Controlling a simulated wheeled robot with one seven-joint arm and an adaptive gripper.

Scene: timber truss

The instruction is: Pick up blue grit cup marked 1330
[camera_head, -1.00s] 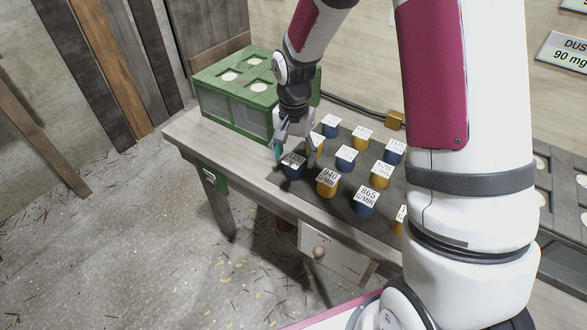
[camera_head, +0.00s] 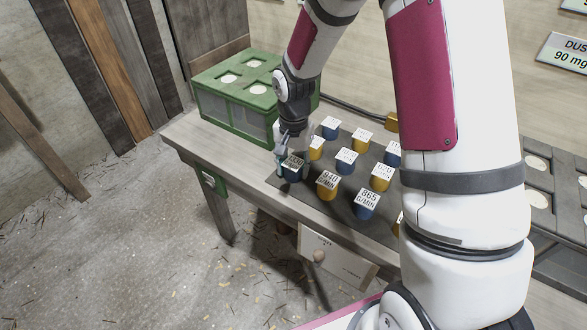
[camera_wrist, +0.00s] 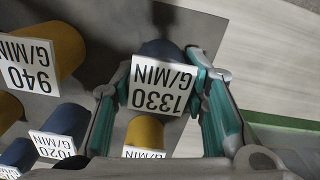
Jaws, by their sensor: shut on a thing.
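The blue grit cup marked 1330 (camera_head: 292,173) stands at the front left corner of the dark mat, its white label reading 1330 G/MIN. In the wrist view, its label (camera_wrist: 161,86) faces the camera upside down, with the blue cup body (camera_wrist: 160,49) behind it. My gripper (camera_head: 290,160) is over the cup, and in the wrist view its teal-padded fingers (camera_wrist: 160,95) are on both sides of it, shut on the cup. The cup appears to be still on or very near the mat.
The yellow 940 cup (camera_head: 327,186) stands close to the right, and the blue 865 cup (camera_head: 366,205) beyond it. Several more blue and yellow cups stand behind on the mat (camera_head: 312,197). A green box with round openings (camera_head: 237,125) stands at the table's left.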

